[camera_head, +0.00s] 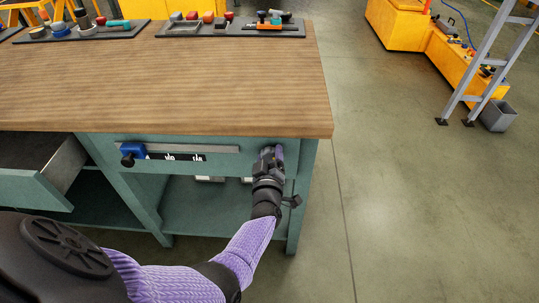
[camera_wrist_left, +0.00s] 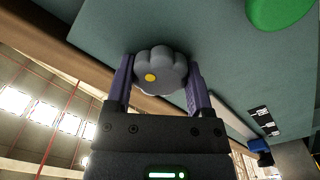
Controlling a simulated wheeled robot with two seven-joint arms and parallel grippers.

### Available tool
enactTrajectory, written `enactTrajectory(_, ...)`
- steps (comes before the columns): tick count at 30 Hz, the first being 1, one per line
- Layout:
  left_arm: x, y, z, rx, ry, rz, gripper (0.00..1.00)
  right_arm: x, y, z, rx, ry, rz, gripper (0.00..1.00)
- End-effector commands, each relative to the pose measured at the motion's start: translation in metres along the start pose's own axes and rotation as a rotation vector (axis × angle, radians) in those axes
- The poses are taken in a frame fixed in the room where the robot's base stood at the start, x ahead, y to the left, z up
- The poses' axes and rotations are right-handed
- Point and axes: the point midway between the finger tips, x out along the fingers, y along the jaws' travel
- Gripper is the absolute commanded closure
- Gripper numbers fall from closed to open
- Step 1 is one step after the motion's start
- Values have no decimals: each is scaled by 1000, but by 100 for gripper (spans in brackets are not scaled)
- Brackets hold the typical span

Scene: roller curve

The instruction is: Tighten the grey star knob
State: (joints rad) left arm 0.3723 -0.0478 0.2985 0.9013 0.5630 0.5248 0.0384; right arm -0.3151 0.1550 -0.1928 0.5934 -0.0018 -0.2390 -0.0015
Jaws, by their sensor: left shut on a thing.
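The grey star knob (camera_wrist_left: 160,70), lobed with a yellow dot on its face, sits on the teal front panel of the workbench in the left wrist view. My left gripper (camera_wrist_left: 159,82) has its two purple fingers on either side of the knob and is shut on it. In the head view my left gripper (camera_head: 271,153) is at the right end of the bench's front panel, and I cannot make out the knob behind it. My right gripper is in neither view.
A metal rail with a blue slider (camera_head: 132,152) runs along the panel to the left. An open drawer (camera_head: 40,180) juts out further left. A green rounded part (camera_wrist_left: 280,10) is near the knob. Trays of parts (camera_head: 230,28) stand on the wooden top (camera_head: 180,85).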

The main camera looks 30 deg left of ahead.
Motion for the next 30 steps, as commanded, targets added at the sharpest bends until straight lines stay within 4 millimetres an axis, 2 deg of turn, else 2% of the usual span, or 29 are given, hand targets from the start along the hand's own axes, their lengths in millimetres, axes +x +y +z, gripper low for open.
enactTrajectory(11, -2, -3, 3, 57, -10, -6, 91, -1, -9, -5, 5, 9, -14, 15)
enactTrajectory(20, -2, -3, 3, 57, -9, -6, 91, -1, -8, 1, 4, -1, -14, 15)
enactTrajectory(21, -2, -3, 3, 57, -9, -6, 26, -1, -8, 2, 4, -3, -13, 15)
enactTrajectory(25, -1, -2, 2, 56, -6, -4, 0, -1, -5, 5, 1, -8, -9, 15)
enactTrajectory(30, -1, -1, 1, 55, -3, -3, 0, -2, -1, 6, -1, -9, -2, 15)
